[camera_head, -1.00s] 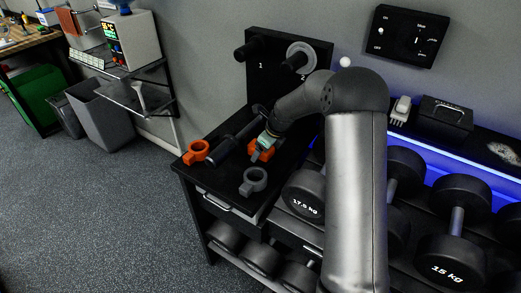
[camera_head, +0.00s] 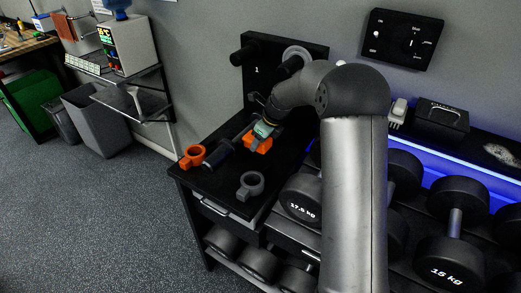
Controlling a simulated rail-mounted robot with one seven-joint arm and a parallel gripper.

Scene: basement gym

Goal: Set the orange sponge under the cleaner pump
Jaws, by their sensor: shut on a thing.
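My gripper (camera_head: 257,139) is over the black bench top and points down. It is shut on an orange block, which I take to be the orange sponge (camera_head: 262,146). The fingers hide part of the block. I cannot tell whether it is clear of the surface. I cannot surely make out the cleaner pump. A small white object (camera_head: 398,110) stands on the ledge at right, too small to identify.
An orange ring clamp (camera_head: 192,157), a dark bar (camera_head: 218,153) and a grey ring clamp (camera_head: 251,185) lie on the bench top (camera_head: 222,190). Behind stands a black panel (camera_head: 262,58) with pegs. A dumbbell rack (camera_head: 455,215) is at right.

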